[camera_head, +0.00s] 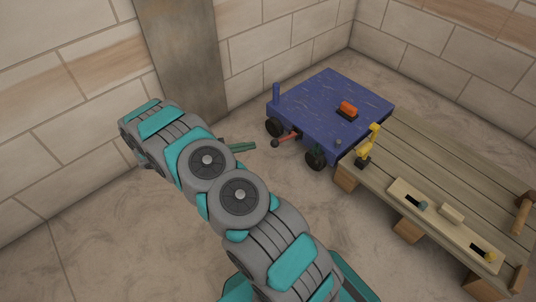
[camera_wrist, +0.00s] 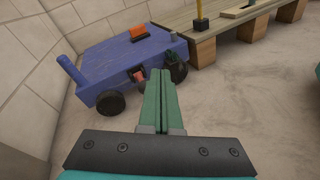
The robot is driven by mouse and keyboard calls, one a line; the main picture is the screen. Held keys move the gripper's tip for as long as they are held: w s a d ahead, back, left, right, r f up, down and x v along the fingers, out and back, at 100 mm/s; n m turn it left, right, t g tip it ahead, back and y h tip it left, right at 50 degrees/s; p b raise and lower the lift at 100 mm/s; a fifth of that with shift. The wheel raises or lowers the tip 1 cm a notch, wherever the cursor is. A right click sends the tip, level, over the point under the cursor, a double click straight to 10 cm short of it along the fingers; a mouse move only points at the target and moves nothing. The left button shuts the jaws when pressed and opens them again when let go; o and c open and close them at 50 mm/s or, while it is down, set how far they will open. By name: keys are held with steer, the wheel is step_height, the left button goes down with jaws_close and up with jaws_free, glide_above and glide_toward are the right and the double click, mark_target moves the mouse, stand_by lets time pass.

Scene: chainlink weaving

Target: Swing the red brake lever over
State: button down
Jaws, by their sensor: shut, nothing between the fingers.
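The red brake lever (camera_head: 287,138) sticks out from the near side of the blue cart (camera_head: 318,112), between its two dark wheels, with a dark knob at its end. In the wrist view the lever (camera_wrist: 139,75) shows as a small reddish piece on the cart's side, just left of the finger tips and beyond them. My gripper (camera_head: 252,147) has green fingers pressed together and empty. It is to the left of the lever's knob in the head view, apart from it. The shut fingers (camera_wrist: 155,85) also show in the wrist view, pointing toward the cart.
An orange block (camera_head: 348,109) sits on the cart's top and a blue post (camera_head: 276,93) stands at its corner. A wooden platform (camera_head: 440,160) with a yellow lever (camera_head: 368,143) adjoins on the right. A pillar (camera_head: 183,55) and brick walls stand behind. The floor before the cart is clear.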

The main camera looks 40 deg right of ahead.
steer(key=w+f+n+t+h+b, duration=0.1)
steer(key=f+n, duration=0.1)
steer(key=f, duration=0.4)
steer(key=w+f+n+t+h, duration=0.1)
steer(key=f+t, duration=0.1)
steer(key=f, duration=0.4)
steer(key=w+f+n+t+h+b, duration=0.1)
steer(key=f+n+t, duration=0.1)
steer(key=f, duration=0.4)
steer(key=shift+d+n+b, duration=0.25)
steer(key=shift+n+b, duration=0.05)
steer(key=d+b, duration=0.1)
steer(key=d, duration=0.8)
steer(key=shift+w+d+r, duration=0.1)
steer(key=shift+d+r, duration=0.05)
steer(key=shift+d, duration=0.15)
steer(key=shift+d+r, duration=0.25)
steer(key=shift+r, duration=0.65)
steer(key=shift+s+d+r, duration=0.15)
steer(key=shift+r, duration=0.4)
steer(key=shift+s+d+r, duration=0.1)
steer(key=shift+r, duration=0.45)
